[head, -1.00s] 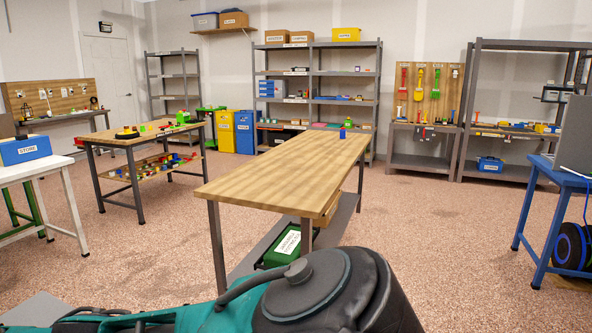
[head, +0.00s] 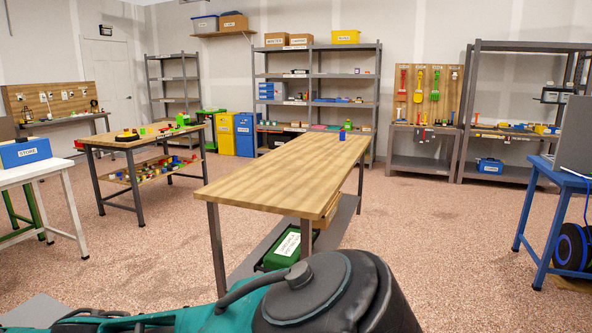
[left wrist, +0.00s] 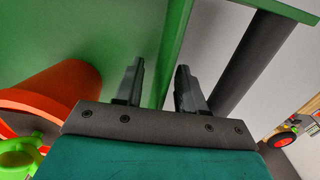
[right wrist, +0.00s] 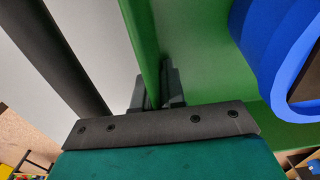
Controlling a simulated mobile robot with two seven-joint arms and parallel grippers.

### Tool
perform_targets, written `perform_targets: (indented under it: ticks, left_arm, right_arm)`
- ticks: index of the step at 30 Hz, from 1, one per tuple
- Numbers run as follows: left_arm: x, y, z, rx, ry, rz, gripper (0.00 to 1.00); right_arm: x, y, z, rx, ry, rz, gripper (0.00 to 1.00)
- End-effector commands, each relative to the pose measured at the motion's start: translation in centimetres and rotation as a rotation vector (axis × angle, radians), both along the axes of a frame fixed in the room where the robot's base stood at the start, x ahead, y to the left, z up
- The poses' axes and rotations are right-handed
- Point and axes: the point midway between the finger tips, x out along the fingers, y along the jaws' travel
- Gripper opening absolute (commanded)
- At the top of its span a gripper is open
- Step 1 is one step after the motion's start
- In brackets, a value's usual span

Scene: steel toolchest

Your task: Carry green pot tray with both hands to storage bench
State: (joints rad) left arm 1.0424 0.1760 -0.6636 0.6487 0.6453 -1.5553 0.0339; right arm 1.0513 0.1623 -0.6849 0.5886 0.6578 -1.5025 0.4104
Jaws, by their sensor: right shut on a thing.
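The green tray (left wrist: 176,35) shows in the left wrist view, with its rim running between the fingers of my left gripper (left wrist: 160,68). These fingers stand apart, with a gap beside the rim. An orange pot (left wrist: 60,85) stands on that side of the tray. In the right wrist view the tray's rim (right wrist: 139,35) passes between the fingers of my right gripper (right wrist: 154,75), which is shut on it. A blue pot (right wrist: 255,55) is close to the right there. The tray and both grippers are out of the head view. I cannot tell which bench is the storage bench.
A long wood-topped bench (head: 290,170) stands ahead, with a green box (head: 285,250) on its lower shelf. A white table (head: 40,170) is at the left and a blue table (head: 555,178) at the right. Open floor (head: 440,235) lies between the benches.

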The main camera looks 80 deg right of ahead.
Motion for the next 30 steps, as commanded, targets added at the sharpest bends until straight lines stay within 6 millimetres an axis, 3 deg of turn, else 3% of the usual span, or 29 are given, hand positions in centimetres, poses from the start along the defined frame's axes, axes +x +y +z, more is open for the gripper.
perform_targets:
  ticks: [2, 3, 12, 30]
  left_arm:
    - [0.02, -0.05, -0.04, 0.0, -0.001, -0.001, 0.4]
    - [-0.07, -0.02, -0.23, 0.0, 0.002, 0.0, 0.4]
    - [0.0, -0.05, -0.07, 0.0, 0.0, -0.001, 0.4]
    - [0.05, -0.05, 0.04, 0.0, -0.002, -0.001, 0.4]
  right_arm:
    - [-0.4, -0.04, -0.8, -0.002, 0.012, -0.001, 0.0]
    - [-0.5, -0.07, -1.0, -0.003, 0.015, -0.002, 0.12]
    - [-0.46, 0.11, -0.88, 0.001, 0.013, 0.0, 0.4]
    - [-0.45, 0.31, -0.77, 0.004, 0.012, 0.003, 0.4]
